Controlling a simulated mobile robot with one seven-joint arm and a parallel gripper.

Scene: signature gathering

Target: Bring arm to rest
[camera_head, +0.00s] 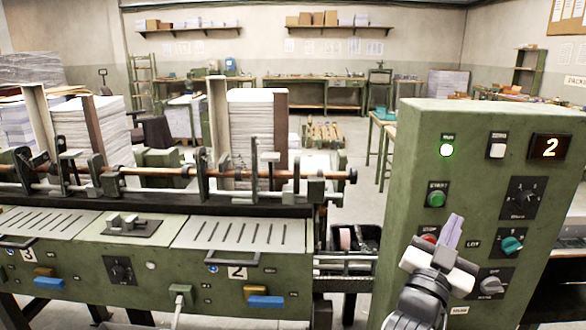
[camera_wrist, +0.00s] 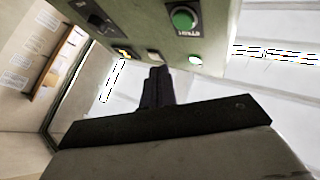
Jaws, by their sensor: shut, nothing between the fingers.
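My gripper (camera_head: 455,228) is in front of the green control cabinet (camera_head: 413,150) in the head view. Its fingers are together and point up, with nothing between them. They partly cover a red button (camera_head: 429,238) on the cabinet. In the wrist view my gripper (camera_wrist: 158,72) shows as dark closed fingers, with the cabinet face (camera_wrist: 140,30) and a green button (camera_wrist: 184,18) beyond them. I cannot tell whether the fingers touch the cabinet.
A green machine (camera_head: 140,255) with paper stacks (camera_head: 255,125) fills the left. Workbenches and shelves stand at the back, with open floor before them.

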